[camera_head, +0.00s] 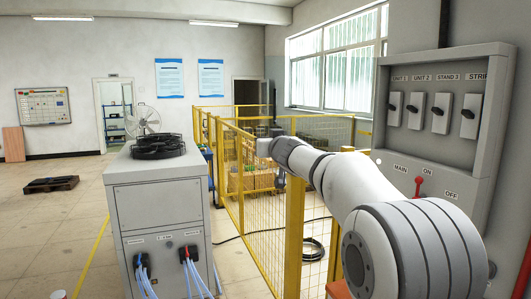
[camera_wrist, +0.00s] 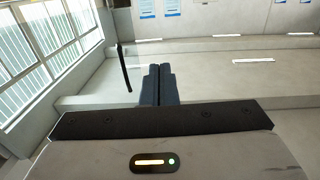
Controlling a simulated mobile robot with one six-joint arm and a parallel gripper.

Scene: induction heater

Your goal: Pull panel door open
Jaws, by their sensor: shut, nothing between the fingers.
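A grey electrical panel (camera_head: 440,160) is on the right wall in the head view, with a row of black-handled switches and a red main lever (camera_head: 418,186). Its switches are in plain view, and I cannot make out a separate door leaf. My arm reaches from the lower right, in front of the panel's lower left. In the wrist view my gripper (camera_wrist: 159,70) has its dark fingers together, with nothing between them. A slim black bar (camera_wrist: 124,68) stands just left of the fingertips, apart from them. It may be a handle, but I cannot tell what it belongs to.
A grey cabinet (camera_head: 160,215) with cables and a fan on top stands left of centre. Yellow mesh fencing (camera_head: 265,205) runs beyond my arm. A pallet (camera_head: 51,184) lies on the floor at far left. The left floor is mostly clear.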

